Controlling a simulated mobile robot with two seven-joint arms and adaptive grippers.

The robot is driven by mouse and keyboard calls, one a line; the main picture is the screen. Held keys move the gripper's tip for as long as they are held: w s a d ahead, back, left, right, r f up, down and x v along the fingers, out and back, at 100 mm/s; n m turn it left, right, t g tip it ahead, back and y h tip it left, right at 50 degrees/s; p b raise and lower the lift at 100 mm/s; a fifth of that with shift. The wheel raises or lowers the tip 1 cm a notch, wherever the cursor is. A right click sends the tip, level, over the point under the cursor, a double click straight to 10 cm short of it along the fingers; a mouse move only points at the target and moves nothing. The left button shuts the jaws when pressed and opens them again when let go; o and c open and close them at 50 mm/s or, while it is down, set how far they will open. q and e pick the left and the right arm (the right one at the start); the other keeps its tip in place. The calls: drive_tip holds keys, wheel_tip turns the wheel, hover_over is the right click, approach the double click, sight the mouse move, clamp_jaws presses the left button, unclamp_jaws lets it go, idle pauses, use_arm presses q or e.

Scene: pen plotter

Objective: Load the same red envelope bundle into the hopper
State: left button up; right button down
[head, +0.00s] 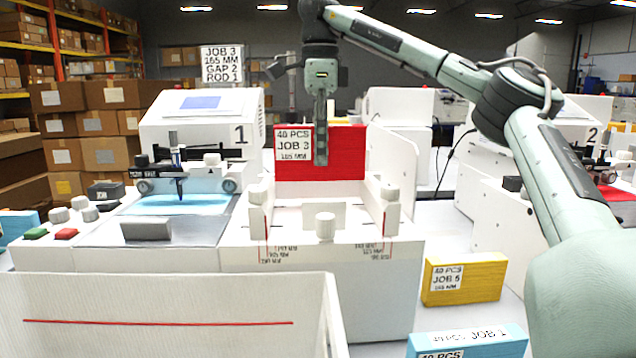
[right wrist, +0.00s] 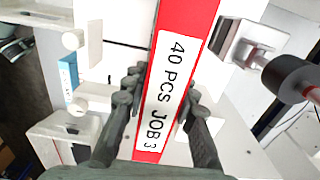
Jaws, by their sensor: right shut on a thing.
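The red envelope bundle (head: 343,158) bears a white label reading 40 PCS, JOB 3, 165 MM. My right gripper (head: 321,150) points down from above and is shut on the bundle. In the right wrist view the bundle (right wrist: 187,60) runs between both fingers of the gripper (right wrist: 157,100). The bundle stands upright at the back of the white hopper (head: 384,215) of plotter 1, behind its knobs. I cannot tell whether its lower edge touches the hopper floor. My left gripper does not show.
Plotter 1 (head: 200,125) stands left of the hopper, with a light blue envelope (head: 178,203) under its pen. A white open bin (head: 160,300) is in front. A yellow bundle (head: 463,278) and a blue bundle (head: 468,342) lie at the right front. Plotter 2 (head: 480,200) is further right.

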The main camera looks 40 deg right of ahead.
sight(320, 176)
drive_tip(key=shift+f, duration=2.75)
drive_tip(key=c, duration=1.5)
unclamp_jaws()
drive_tip(key=shift+r, duration=6.2)
